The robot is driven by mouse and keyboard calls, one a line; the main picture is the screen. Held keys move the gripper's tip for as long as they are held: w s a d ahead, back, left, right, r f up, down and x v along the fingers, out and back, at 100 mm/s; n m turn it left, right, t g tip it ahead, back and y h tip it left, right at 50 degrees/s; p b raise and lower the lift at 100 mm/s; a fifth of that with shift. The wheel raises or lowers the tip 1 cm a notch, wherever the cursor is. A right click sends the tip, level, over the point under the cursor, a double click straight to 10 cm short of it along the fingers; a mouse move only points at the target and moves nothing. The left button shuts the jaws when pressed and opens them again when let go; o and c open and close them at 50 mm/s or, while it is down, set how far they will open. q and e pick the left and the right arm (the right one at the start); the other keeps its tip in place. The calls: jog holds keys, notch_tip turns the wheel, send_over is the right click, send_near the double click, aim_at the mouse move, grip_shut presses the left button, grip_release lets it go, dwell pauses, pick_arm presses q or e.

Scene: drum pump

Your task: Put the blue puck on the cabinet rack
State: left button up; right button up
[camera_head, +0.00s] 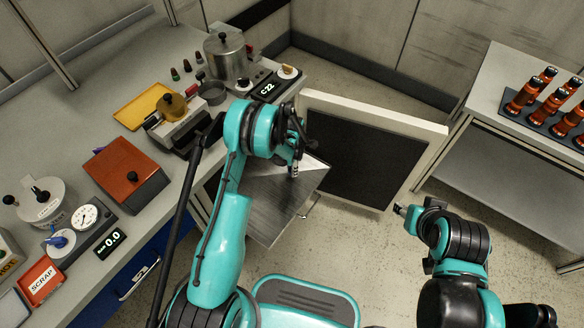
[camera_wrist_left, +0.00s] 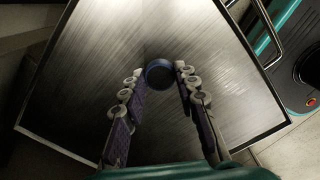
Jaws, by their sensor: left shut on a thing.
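The blue puck (camera_wrist_left: 159,72) is a small dark blue round piece in the left wrist view. My left gripper (camera_wrist_left: 160,78) is shut on it, with one finger on each side. Both are over the cabinet rack (camera_wrist_left: 90,60), a brushed metal plate. I cannot tell whether the puck touches the plate. In the camera_head view the rack (camera_head: 262,205) sticks out from the cabinet under my left gripper (camera_head: 295,168), and the puck is not clearly visible there. My right gripper (camera_head: 400,210) is at the right, away from the rack, and its finger opening is unclear.
The cabinet door (camera_head: 365,155) stands open, dark inside with a pale frame, right of the rack. A crowded bench at left holds a brown-red box (camera_head: 125,175), a gauge (camera_head: 85,217) and a metal pot (camera_head: 227,55). A side table (camera_head: 490,85) at right carries orange-brown cylinders.

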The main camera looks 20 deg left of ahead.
pick_arm(q)
jog(key=shift+f, duration=0.25)
jog(key=shift+f, duration=0.45)
jog(key=shift+f, duration=1.3)
dwell(1.5)
jog(key=o, duration=1.3)
jog(key=shift+c, duration=0.2)
jog(key=shift+r, duration=0.1)
jog(key=shift+r+p, duration=1.8)
jog(key=shift+r, duration=2.05)
